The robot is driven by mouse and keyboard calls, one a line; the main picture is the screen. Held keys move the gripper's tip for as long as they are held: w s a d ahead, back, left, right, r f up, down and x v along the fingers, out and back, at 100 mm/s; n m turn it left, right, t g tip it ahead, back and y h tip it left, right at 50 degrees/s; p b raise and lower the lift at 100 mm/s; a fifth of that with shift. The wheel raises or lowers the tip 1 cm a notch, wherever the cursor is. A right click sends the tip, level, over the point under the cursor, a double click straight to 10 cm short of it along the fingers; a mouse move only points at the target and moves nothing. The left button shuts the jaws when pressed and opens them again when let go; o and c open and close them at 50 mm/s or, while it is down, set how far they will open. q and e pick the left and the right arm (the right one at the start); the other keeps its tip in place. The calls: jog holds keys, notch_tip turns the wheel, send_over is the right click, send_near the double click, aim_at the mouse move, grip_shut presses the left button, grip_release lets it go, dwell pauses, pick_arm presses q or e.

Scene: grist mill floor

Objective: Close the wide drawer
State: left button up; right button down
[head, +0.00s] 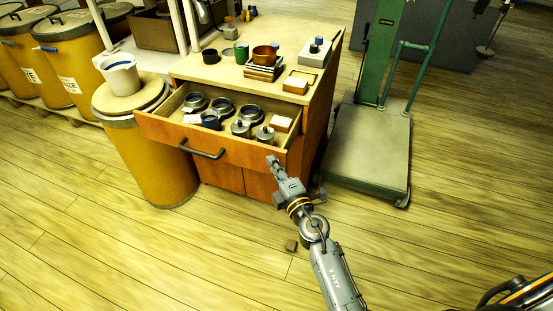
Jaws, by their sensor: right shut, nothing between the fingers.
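The wide drawer (240,154) is pulled out from the top of a wooden cabinet (316,112). It has a dark bar handle (202,153) left of the middle of its front. Inside it are several metal rings or dishes, a blue mug, small lidded weights or tins and a light block. My right gripper (271,160) is shut and empty, at the right end of the drawer front. Whether it touches the front cannot be told. My left gripper is not in view.
A yellow drum (160,165) with a white pot (121,76) on its lid stands close at the drawer's left. A green platform scale (369,150) stands to the right. Cups, a book stack and boxes are on the cabinet top.

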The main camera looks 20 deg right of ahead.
aim_at(300, 114)
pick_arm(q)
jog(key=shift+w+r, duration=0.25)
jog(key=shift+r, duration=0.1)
pick_arm(e)
jog(key=shift+w+d, duration=0.6)
jog(key=shift+w, duration=0.15)
jog(key=shift+w, duration=0.1)
